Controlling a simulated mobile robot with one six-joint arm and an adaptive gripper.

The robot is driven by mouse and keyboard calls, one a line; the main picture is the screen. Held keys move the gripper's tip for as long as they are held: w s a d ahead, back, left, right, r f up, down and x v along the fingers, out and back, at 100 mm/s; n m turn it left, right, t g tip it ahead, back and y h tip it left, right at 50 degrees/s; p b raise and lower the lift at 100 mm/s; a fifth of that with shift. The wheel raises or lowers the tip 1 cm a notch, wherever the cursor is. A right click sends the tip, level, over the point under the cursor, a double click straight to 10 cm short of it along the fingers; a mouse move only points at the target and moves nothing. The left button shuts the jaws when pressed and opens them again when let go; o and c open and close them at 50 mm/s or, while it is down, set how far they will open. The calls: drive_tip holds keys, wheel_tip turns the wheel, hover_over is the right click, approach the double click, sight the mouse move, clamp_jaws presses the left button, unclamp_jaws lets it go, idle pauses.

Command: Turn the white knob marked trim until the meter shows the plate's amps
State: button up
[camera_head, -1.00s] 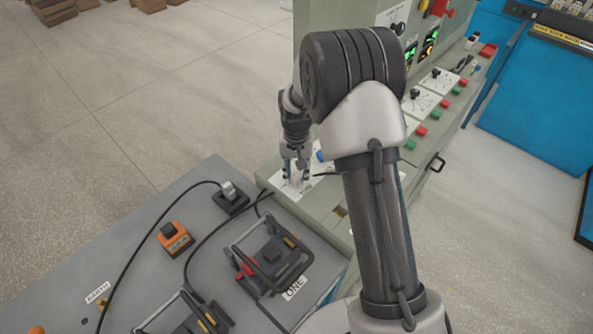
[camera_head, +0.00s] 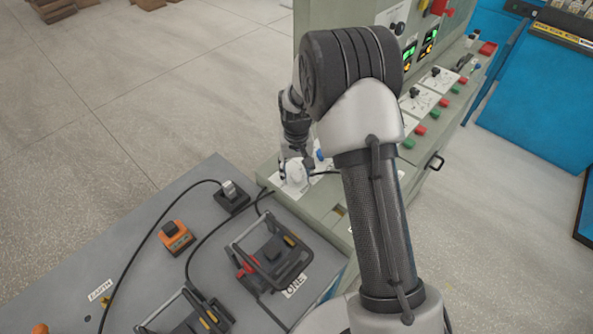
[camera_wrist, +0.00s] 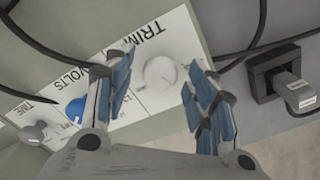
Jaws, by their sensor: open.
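The white trim knob (camera_wrist: 160,72) sits on a white panel plate marked TRIM (camera_wrist: 150,34) in the wrist view. My gripper (camera_wrist: 161,62) is open, with one blue-padded finger on each side of the knob and a gap showing around it. In the head view my gripper (camera_head: 293,163) is at the near end of the green console, and the white knob (camera_head: 297,173) shows beside its fingers. Two lit displays with green digits (camera_head: 410,52) are on the console's upright face. Their figures are too small to read. I cannot make out a plate giving amps.
A blue knob (camera_wrist: 76,110) marked VOLTS and a grey knob (camera_wrist: 36,132) marked TIME are beside the trim knob. Black cables and a black socket with a grey plug (camera_wrist: 298,95) lie close by. A grey bench with framed batteries (camera_head: 268,252) adjoins the console.

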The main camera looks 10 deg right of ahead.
sight(297, 174)
wheel_tip(297, 174, up, 12)
idle(0.6)
idle(0.4)
